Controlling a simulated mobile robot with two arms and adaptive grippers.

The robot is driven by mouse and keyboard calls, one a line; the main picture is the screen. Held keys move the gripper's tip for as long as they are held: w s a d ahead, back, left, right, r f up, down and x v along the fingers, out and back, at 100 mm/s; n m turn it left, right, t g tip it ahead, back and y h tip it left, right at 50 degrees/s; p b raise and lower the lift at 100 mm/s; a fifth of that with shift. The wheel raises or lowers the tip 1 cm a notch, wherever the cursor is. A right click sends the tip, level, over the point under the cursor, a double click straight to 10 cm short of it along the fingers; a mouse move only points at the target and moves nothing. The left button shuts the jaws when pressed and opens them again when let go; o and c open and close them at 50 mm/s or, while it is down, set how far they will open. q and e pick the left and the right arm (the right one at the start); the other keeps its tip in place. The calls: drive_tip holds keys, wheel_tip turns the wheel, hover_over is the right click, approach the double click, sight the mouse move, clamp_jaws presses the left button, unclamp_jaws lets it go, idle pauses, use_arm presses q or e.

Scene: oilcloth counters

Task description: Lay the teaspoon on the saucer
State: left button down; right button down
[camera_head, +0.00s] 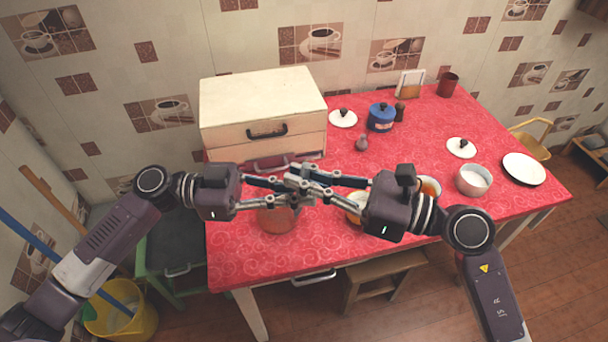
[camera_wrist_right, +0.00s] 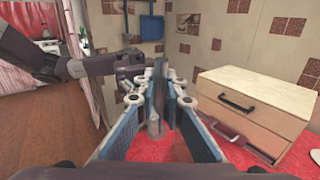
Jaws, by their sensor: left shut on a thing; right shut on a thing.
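My left gripper (camera_head: 294,194) and my right gripper (camera_head: 306,183) meet tip to tip above the red table, in front of the cream drawer box. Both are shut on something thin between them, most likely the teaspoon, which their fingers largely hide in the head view. In the right wrist view, a small grey piece (camera_wrist_right: 154,124) shows between my right gripper's fingers (camera_wrist_right: 160,82) and may be part of the teaspoon. My left gripper's arm comes in behind it. I cannot pick out the saucer for sure; tan-and-white crockery (camera_head: 356,206) is partly hidden behind my right gripper.
The cream drawer box (camera_head: 262,100) stands at the back left. A copper-coloured pot (camera_head: 277,219) is below my grippers. A blue pot (camera_head: 381,117), white lids (camera_head: 343,118), a white bowl (camera_head: 473,180) and a dark-rimmed plate (camera_head: 523,168) stand farther right.

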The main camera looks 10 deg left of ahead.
use_arm(q)
drive_tip(key=c, duration=2)
unclamp_jaws()
drive_tip(key=shift+o, duration=0.2)
